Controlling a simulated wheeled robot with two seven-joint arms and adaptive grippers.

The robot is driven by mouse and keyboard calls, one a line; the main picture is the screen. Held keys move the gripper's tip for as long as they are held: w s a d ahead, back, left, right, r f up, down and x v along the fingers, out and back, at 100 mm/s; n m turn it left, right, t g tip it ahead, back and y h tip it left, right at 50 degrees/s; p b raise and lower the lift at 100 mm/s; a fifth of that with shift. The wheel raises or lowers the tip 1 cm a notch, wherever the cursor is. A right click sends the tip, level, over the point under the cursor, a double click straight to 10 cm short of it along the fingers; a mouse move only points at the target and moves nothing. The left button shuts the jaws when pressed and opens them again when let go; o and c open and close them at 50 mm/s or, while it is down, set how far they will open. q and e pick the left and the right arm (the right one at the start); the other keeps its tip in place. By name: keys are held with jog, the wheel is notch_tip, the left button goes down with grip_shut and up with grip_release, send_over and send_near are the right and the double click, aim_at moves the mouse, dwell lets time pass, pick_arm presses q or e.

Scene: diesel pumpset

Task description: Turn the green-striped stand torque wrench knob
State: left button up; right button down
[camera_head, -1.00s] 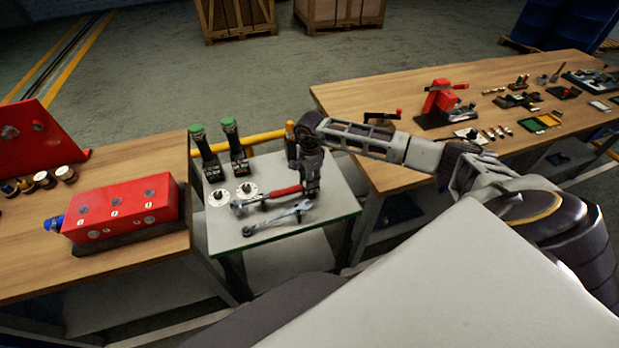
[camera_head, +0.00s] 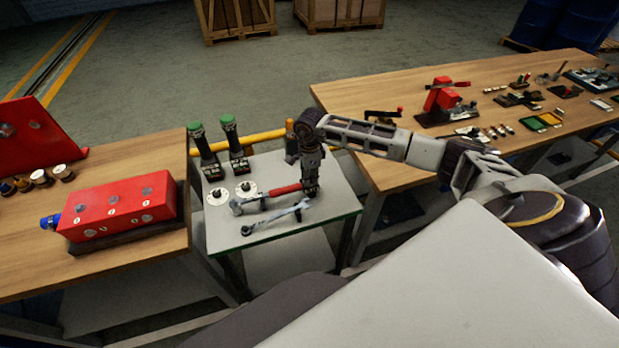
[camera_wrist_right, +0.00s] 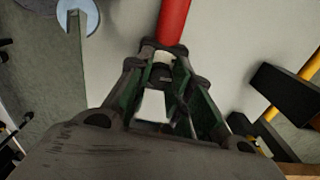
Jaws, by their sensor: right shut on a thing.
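The torque wrench with a red handle (camera_head: 284,190) lies on the small grey stand (camera_head: 335,205) with a green stripe along its edge. My right gripper (camera_head: 308,188) points down at the right end of that handle. In the right wrist view, the red handle (camera_wrist_right: 173,22) runs up from between the fingers. My right gripper (camera_wrist_right: 160,76) is shut on the pale knob (camera_wrist_right: 158,55) at the handle's end. The fingers hide part of the knob, so its turn angle cannot be told. My left gripper is not in view.
A grey spanner (camera_head: 275,216) lies just in front of the torque wrench. Two white round discs (camera_head: 218,197) and two green-capped black tools (camera_head: 205,150) are at the stand's left and back. Wooden tables with a red box (camera_head: 120,207) and a red device (camera_head: 443,96) flank the stand.

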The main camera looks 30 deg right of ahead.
jog(key=shift+m+b, duration=0.75)
jog(key=shift+m, duration=1.25)
jog(key=c, duration=1.2)
grip_release()
jog(key=shift+c, duration=0.2)
notch_tip(320, 180, up, 12)
